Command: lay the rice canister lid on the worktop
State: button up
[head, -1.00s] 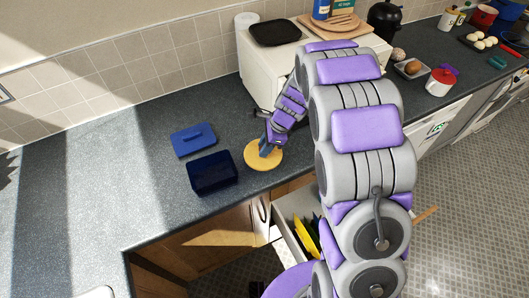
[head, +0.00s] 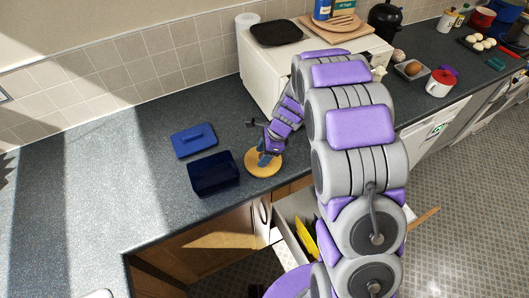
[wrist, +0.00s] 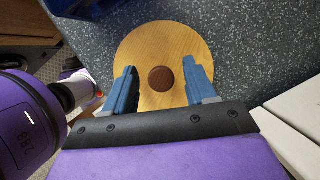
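The round, pale wooden lid (head: 272,168) with a dark knob, which I take to be the rice canister lid, appears to lie flat near the front edge of the dark speckled worktop (head: 110,165). No canister shows under it. In the wrist view the lid (wrist: 160,45) fills the space beyond my gripper (wrist: 160,68). Its two blue fingers stand apart on either side of the knob (wrist: 161,79), with a gap on both sides. In the head view my gripper (head: 263,158) is just over the lid and hides part of it.
An open dark blue box (head: 214,175) stands left of the wooden lid, with a blue lid (head: 194,140) behind it. A white microwave (head: 262,72) stands at the back right. An open drawer (head: 292,240) is below the edge. The worktop's left side is clear.

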jog(key=shift+a, duration=0.25)
jog(key=d+p+v, duration=0.1)
jog(key=p+v, duration=0.1)
jog(key=v, duration=0.9)
jog(key=s+r+n, duration=0.4)
jog(key=s+r, duration=0.3)
jog(key=s, duration=0.1)
jog(key=s+d+r+n+g+h, duration=0.1)
jog(key=s+n, duration=0.6)
jog(key=s, duration=0.7)
jog(key=s+d+r+n+h, duration=0.3)
jog(key=s+n, duration=0.4)
jog(key=s, duration=0.7)
jog(key=shift+d+r+g+p, duration=0.3)
jog(key=shift+d+r+g, duration=0.1)
jog(key=shift+d+r, duration=0.35)
jog(key=shift+f, duration=0.1)
